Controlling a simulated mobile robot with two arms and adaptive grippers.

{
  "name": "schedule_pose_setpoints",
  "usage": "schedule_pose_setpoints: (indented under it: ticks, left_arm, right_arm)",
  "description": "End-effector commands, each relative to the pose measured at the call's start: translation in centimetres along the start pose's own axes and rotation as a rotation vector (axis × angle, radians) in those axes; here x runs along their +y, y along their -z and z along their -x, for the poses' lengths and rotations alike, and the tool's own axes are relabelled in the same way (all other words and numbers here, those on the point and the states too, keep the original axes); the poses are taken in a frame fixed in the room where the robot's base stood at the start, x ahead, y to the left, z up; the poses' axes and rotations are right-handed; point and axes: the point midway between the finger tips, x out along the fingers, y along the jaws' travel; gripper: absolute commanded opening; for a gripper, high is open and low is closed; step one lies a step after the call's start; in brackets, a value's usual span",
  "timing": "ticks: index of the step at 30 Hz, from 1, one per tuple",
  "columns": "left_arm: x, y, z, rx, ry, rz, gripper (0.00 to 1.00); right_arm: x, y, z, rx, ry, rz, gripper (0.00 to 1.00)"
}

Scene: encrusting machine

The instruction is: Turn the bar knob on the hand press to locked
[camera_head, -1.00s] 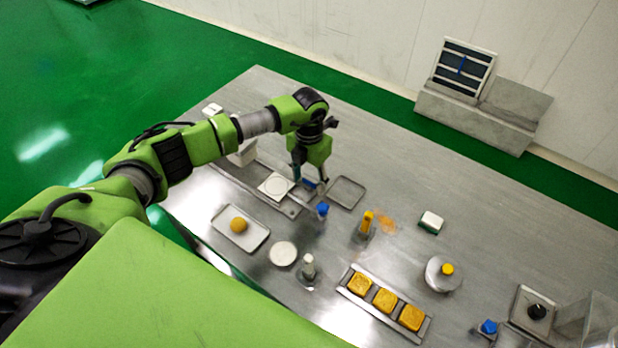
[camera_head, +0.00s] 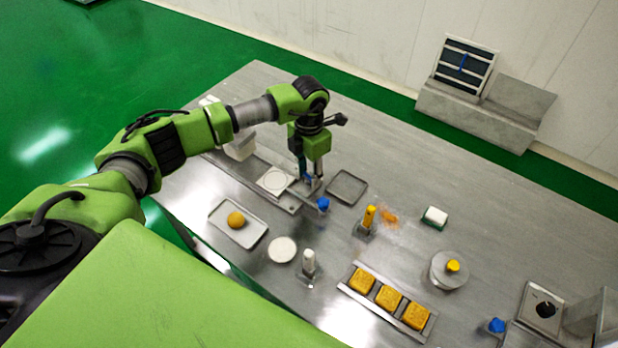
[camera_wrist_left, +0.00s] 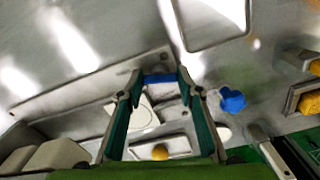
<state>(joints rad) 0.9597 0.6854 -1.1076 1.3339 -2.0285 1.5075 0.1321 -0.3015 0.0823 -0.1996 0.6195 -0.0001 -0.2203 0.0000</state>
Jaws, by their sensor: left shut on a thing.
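My left gripper (camera_head: 309,186) points down over the hand press, at the end of its metal rail (camera_head: 285,203) with the white round plate (camera_head: 274,180). In the left wrist view the blue bar knob (camera_wrist_left: 160,78) lies between the two fingertips, and the gripper (camera_wrist_left: 160,88) is shut on it. In the head view the fingers mostly hide the knob. I cannot read from the frames whether it points to locked. My right gripper is not in view.
A blue star-shaped knob (camera_head: 323,204) stands close beside the gripper; it also shows in the left wrist view (camera_wrist_left: 233,100). An empty tray (camera_head: 347,187) lies just right. A tray (camera_head: 222,234) with an orange ball lies in front. The table's back is clear.

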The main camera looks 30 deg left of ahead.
Motion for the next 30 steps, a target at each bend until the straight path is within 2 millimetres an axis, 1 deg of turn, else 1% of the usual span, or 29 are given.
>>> schedule_pose_setpoints:
  ticks: [1, 9, 21, 30]
  left_arm:
    - [0.1, -0.1, -0.4, -0.003, -0.002, -0.044, 0.12]
    - [0.2, -0.1, -0.4, -0.003, -0.003, -0.301, 0.12]
    - [0.1, -0.1, -0.3, -0.004, -0.004, -0.681, 0.12]
    - [0.1, -0.1, -0.2, -0.005, -0.005, -0.958, 0.12]
  right_arm:
    - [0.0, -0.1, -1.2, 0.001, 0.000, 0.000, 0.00]
    - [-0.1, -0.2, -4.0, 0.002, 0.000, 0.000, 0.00]
    - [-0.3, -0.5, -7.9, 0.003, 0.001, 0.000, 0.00]
    - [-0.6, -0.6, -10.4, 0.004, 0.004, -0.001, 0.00]
